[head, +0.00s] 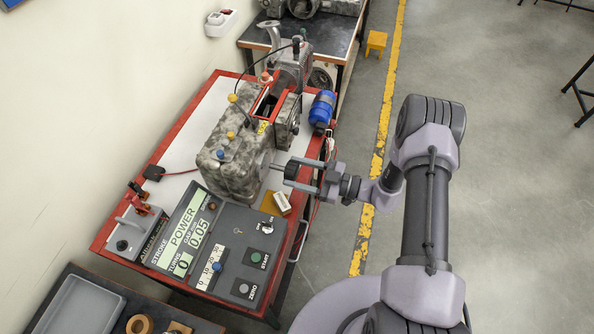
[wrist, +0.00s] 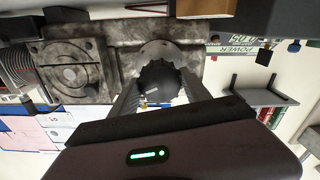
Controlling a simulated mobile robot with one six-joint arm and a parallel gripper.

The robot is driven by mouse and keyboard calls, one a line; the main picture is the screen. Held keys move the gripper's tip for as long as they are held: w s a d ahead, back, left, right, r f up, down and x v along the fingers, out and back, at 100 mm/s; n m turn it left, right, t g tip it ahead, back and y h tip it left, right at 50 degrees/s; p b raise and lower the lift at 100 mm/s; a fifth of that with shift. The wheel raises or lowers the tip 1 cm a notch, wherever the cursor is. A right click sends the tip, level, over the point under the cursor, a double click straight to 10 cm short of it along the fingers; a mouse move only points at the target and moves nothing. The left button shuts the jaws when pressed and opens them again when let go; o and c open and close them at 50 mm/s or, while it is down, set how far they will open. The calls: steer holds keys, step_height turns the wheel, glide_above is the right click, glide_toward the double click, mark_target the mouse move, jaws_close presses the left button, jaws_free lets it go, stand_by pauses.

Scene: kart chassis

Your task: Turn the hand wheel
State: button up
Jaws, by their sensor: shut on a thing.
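The hand wheel is a small black, ridged knob (head: 291,171) on a short shaft at the right side of a mottled grey machine (head: 233,160). In the wrist view the black hand wheel (wrist: 161,78) sits in front of a round grey flange. My gripper (head: 299,174) reaches in from the right, with one finger on each side of the hand wheel. In the wrist view its fingers (wrist: 160,93) are closed against the wheel's sides. The wheel's lower part is hidden by my gripper body.
A control panel (head: 218,245) stands in front of the machine; its display reads POWER, 0.05 and TURNS 0. A blue cylinder (head: 322,108) is at the table's right edge. A small white and yellow block (head: 281,204) lies below my gripper. Open floor (head: 510,200) lies to the right.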

steer(key=shift+m, duration=2.2)
steer(key=o, duration=1.4)
steer(key=shift+c, duration=0.2)
steer(key=p+v, duration=0.1)
steer(key=v, duration=1.6)
steer(key=shift+d, duration=0.2)
steer(key=shift+s, duration=0.1)
